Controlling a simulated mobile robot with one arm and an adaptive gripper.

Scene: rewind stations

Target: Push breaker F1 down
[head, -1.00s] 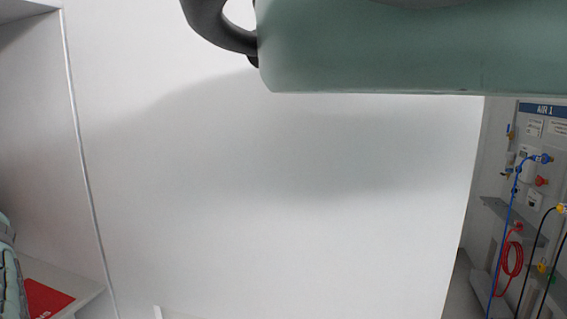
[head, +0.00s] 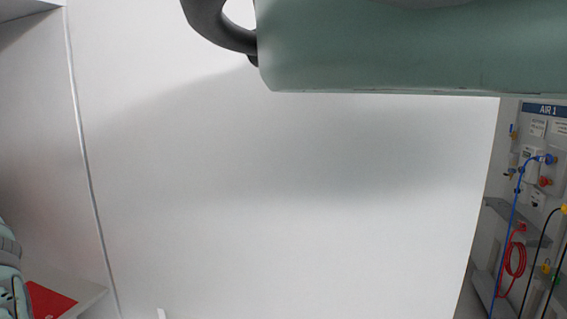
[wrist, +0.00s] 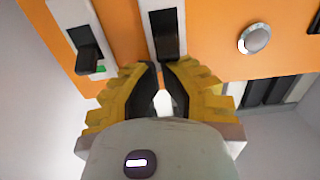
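In the wrist view an orange panel (wrist: 208,60) fills the upper part. On its left is a black breaker lever (wrist: 89,54) in a white-framed slot, with a small green mark beside it. A second white-framed dark slot (wrist: 166,28) is straight beyond the fingertips. No label is readable, so I cannot tell which one is F1. My gripper (wrist: 160,68) has yellow fingers with black pads; the tips come together and hold nothing. They are just below the second slot; contact cannot be told. The head view shows neither panel nor gripper.
A round silver button (wrist: 254,38) is on the panel's right. In the head view a large white surface (head: 290,240) fills the middle. An AIR 1 station (head: 540,170) with hoses stands at right. A red item (head: 48,300) lies on a shelf at lower left.

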